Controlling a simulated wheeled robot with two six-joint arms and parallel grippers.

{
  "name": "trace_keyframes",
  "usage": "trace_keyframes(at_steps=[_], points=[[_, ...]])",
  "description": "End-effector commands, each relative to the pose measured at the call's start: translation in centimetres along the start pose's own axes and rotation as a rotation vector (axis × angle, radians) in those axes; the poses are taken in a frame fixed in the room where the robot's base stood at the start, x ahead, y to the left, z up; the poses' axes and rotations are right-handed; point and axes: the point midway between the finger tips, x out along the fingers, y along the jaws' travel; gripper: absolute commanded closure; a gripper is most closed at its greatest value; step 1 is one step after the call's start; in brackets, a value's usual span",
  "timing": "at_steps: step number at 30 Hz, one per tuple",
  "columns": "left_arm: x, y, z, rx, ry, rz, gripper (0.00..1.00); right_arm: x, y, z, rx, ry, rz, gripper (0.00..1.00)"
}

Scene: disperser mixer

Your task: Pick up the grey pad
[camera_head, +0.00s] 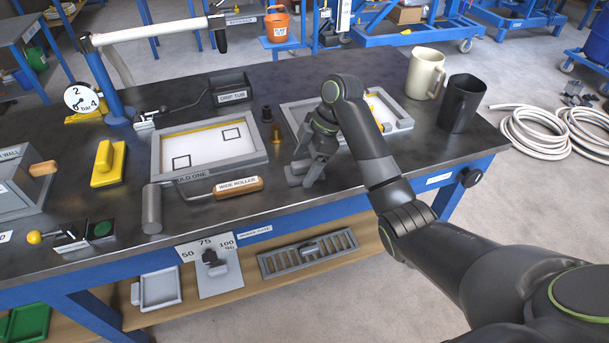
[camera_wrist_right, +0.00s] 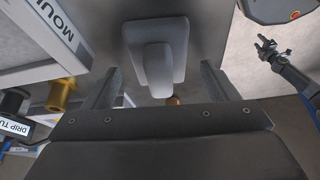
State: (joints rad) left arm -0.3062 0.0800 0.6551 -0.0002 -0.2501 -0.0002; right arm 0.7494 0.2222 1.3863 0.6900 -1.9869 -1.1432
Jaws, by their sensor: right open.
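The grey pad (camera_wrist_right: 155,55) shows in the right wrist view as a flat grey plate with a raised block handle, lying on the dark bench top. In the head view, the pad (camera_head: 293,178) is partly hidden under my right gripper (camera_head: 310,178), near the bench's front edge. My right gripper (camera_wrist_right: 160,80) is open, with one finger on each side of the handle's near end. I cannot tell whether the fingers touch it. What seems to be my left gripper (camera_wrist_right: 266,46) shows small at the right of the wrist view, away from the bench.
Mould one (camera_head: 258,162) lies left of the right gripper, with the wide roller (camera_head: 238,186) before it. A second mould (camera_head: 402,124) lies close behind and right. Small dark and brass pieces (camera_head: 277,134) stand behind. A beige mug (camera_head: 424,75) and black cup (camera_head: 461,105) stand right.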

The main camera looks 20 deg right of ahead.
Motion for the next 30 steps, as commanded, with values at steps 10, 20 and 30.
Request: trace_keyframes(at_steps=[10, 20, 30], points=[[-0.21, -0.04, -0.03, 0.000, 0.001, 0.000, 0.52, 0.63, 0.01, -0.06, 0.000, -0.001, 0.002, 0.27], [-0.20, -0.06, 0.19, 0.000, -0.001, -0.001, 0.52, 0.61, 0.02, -0.05, 0.000, -0.001, 0.002, 0.69], [-0.33, -0.08, 0.20, 0.000, 0.000, -0.001, 0.52, 0.13, 0.05, -0.24, -0.001, -0.001, 0.003, 0.69]])
